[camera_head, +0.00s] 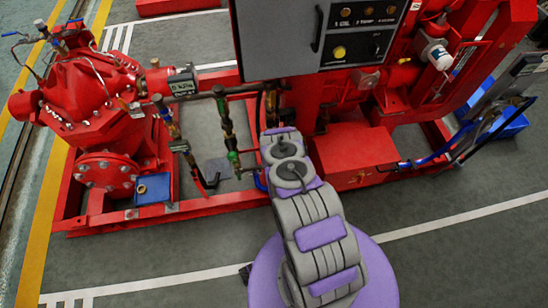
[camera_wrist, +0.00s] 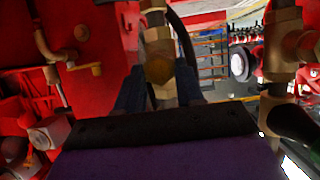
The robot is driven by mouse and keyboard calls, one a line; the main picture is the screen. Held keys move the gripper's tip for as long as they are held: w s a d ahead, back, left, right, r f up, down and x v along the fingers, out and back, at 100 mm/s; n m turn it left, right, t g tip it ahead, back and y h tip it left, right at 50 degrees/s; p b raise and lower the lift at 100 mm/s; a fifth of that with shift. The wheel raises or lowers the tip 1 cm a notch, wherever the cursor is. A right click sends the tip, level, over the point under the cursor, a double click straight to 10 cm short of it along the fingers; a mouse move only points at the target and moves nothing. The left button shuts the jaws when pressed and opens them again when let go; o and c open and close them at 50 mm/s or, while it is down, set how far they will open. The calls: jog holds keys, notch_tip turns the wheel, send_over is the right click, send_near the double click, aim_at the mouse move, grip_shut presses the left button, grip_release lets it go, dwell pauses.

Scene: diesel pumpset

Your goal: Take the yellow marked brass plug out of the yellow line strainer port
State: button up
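In the wrist view a brass fitting (camera_wrist: 160,70) with a rounded, darker end sits in line with a vertical pipe, straight ahead of my gripper (camera_wrist: 160,92). My two dark blue fingers stand apart, one on each side of it. I see no clear grip on it. No yellow mark can be made out on the fitting, so I cannot tell if it is the marked plug. In the head view my grey and purple arm reaches to the pipework, and its end hides the gripper. A brass pipe line (camera_head: 222,108) with a yellowish section stands left of the arm.
Another brass pipe (camera_wrist: 283,55) stands close on the right in the wrist view. Red pump housing (camera_head: 95,95) and a blue tray (camera_head: 154,189) lie to the left. A grey control panel (camera_head: 300,40) hangs above. The floor in front is clear.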

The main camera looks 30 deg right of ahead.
jog(key=o, duration=0.3)
jog(key=m+y, duration=0.1)
jog(key=m+t+b, duration=0.1)
jog(key=m+y, duration=0.1)
jog(key=m, duration=0.1)
jog(key=shift+d+f+y, duration=0.1)
jog(key=shift+d+y, duration=0.15)
jog(key=shift+y, duration=0.05)
jog(key=shift+c, duration=0.5)
